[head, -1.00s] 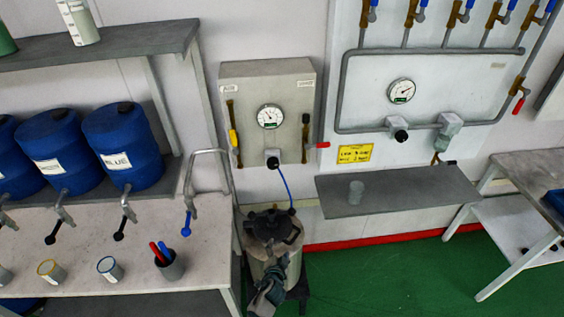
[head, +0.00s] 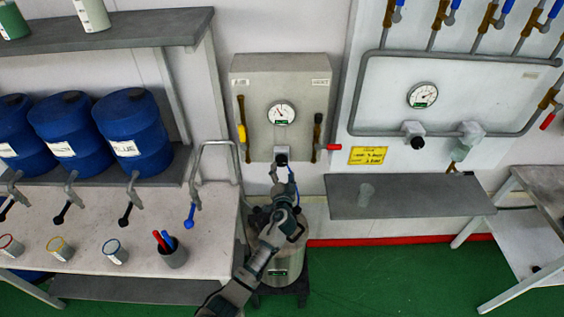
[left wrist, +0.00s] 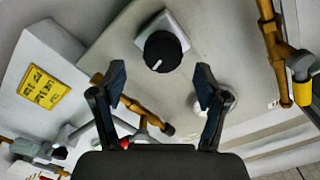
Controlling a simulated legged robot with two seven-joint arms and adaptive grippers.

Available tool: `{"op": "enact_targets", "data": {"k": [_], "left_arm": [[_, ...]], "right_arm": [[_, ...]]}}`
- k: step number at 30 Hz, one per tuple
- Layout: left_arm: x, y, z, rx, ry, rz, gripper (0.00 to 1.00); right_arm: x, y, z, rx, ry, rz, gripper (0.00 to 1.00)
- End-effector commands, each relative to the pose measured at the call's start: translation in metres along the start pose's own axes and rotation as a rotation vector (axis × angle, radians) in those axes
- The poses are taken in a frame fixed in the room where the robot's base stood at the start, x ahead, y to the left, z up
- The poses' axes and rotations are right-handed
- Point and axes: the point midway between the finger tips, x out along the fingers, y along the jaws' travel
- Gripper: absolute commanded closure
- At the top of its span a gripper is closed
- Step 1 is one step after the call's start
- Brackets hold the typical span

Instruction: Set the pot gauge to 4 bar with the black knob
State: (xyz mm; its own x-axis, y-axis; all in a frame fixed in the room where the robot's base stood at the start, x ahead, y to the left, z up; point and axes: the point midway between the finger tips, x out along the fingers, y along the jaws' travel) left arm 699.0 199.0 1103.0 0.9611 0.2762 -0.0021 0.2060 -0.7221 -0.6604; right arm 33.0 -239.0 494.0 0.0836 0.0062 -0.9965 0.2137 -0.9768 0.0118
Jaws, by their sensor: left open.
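A grey wall box carries a round white gauge (head: 281,113) with a green label; its needle points to the upper left, but the figures are too small to read. The black knob (head: 281,157) sits on a pale square mount below it. In the left wrist view the knob (left wrist: 163,51) shows a white mark on its rim. My left gripper (head: 283,176) is open and empty, just below the knob in the head view. In the wrist view its fingertips (left wrist: 160,76) stand apart on either side below the knob, not touching it. My right gripper is not seen.
Yellow-handled (head: 242,133) and red-handled (head: 332,147) valves flank the gauge. The metal pot (head: 296,262) stands below, partly behind my left arm. A second panel with its own gauge (head: 422,95) and a shelf (head: 420,200) are to the right; blue drums (head: 133,130) are left.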

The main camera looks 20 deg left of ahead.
Motion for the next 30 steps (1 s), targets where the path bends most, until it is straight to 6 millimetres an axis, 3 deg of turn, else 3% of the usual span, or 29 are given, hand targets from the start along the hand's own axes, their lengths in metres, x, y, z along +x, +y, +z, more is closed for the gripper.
{"op": "enact_targets", "data": {"k": [3, 9, 20, 21, 28, 30], "left_arm": [[0.024, -0.002, 0.001, 0.001, -0.001, -0.001, 0.26], [0.046, -0.002, 0.003, -0.002, 0.0, 0.0, 0.26], [0.051, -0.001, 0.002, -0.001, 0.0, 0.0, 0.26], [0.051, -0.001, 0.002, -0.001, 0.0, 0.0, 0.29], [0.051, 0.0, 0.001, -0.001, 0.0, 0.001, 0.86], [0.051, 0.0, 0.001, -0.001, 0.001, 0.001, 0.86]], "right_arm": [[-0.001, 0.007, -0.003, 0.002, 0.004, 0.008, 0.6], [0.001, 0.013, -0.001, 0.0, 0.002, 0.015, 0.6], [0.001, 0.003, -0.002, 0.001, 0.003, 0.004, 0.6], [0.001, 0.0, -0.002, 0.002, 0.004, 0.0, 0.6], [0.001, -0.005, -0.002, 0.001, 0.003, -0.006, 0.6], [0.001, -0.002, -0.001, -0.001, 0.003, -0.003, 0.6]]}}
